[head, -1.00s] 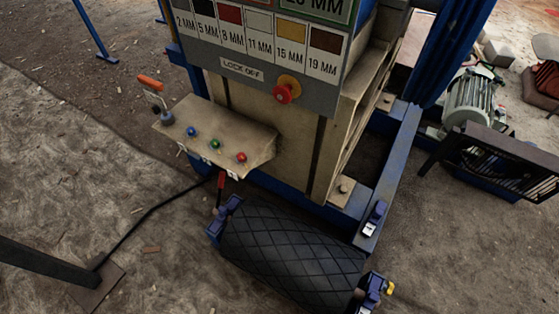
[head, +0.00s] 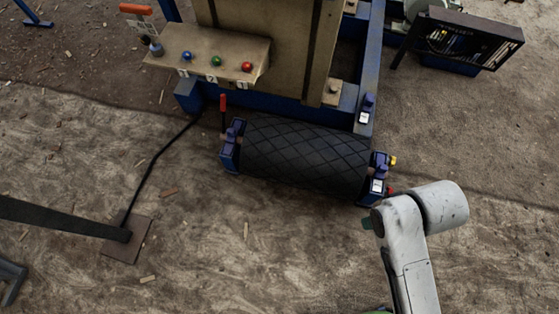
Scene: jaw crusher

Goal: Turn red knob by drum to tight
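The black drum (head: 305,155) with a diamond-pattern surface lies across the foot of the crusher. At its right end is a blue bracket (head: 377,187) with a small red knob (head: 390,191) low on its right side, partly hard to make out. A yellow knob (head: 393,160) sits above it. My white arm (head: 410,255) rises from the bottom right, its elbow just right of and below the red knob. My gripper itself does not show. How tight the knob is cannot be told.
A red-handled lever (head: 223,103) stands by the drum's left end. Behind is a control panel (head: 205,55) with blue, green and red buttons. A black cable (head: 155,160) and a dark post (head: 65,218) are at left. The ground in front of the drum is clear.

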